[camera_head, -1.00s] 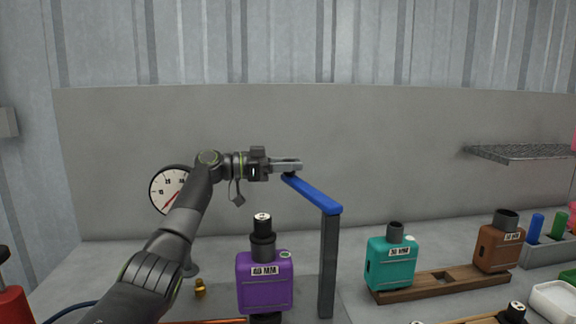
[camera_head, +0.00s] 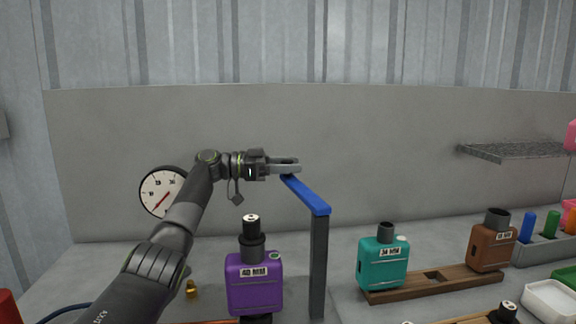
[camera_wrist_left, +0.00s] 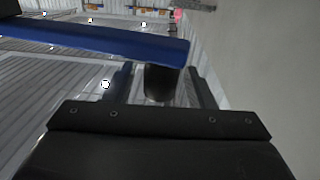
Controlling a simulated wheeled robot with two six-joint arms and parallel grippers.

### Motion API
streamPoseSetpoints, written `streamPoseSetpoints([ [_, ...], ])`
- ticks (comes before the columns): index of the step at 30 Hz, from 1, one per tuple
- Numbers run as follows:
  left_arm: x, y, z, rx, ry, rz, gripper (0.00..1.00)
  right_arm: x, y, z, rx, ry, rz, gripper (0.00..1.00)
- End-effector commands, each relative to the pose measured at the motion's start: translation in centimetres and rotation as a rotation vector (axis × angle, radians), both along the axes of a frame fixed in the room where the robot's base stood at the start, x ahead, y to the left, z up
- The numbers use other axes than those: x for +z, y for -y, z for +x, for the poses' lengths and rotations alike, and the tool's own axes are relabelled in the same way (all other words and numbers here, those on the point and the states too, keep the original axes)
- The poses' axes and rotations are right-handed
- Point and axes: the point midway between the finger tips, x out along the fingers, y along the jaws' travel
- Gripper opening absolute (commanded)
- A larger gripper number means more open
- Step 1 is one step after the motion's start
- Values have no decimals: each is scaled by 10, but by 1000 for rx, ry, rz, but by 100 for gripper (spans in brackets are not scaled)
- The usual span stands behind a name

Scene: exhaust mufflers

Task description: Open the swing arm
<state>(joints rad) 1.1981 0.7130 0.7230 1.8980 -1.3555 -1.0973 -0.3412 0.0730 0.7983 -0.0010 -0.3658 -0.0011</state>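The swing arm (camera_head: 306,194) is a blue bar on top of a grey post (camera_head: 318,265), its free end toward the back wall. My left gripper (camera_head: 287,165) is at that free end. In the left wrist view the blue bar (camera_wrist_left: 110,40) crosses the upper left, and a dark cylindrical knob (camera_wrist_left: 162,83) at its end sits between my two fingers (camera_wrist_left: 160,88). Narrow gaps show on both sides of the knob, so the fingers look open around it. My right gripper is in neither view.
A purple muffler (camera_head: 253,285) stands left of the post. A teal muffler (camera_head: 382,263) and a brown muffler (camera_head: 491,246) stand on a wooden holder (camera_head: 433,284) at right. A round gauge (camera_head: 160,191) is behind my left arm. A mesh shelf (camera_head: 515,151) juts out at right.

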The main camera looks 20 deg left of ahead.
Motion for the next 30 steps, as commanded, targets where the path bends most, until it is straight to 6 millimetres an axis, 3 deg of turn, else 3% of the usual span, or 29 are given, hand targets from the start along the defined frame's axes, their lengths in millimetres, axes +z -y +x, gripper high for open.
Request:
streamPoseSetpoints([
  [8, 6, 0, 0, 1, 3, 1, 49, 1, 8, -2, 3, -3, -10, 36],
  [22, 85, 0, 0, 1, 4, 0, 49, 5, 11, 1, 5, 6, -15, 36],
  [30, 101, 0, 0, 1, 0, 0, 49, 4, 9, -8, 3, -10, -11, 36],
])
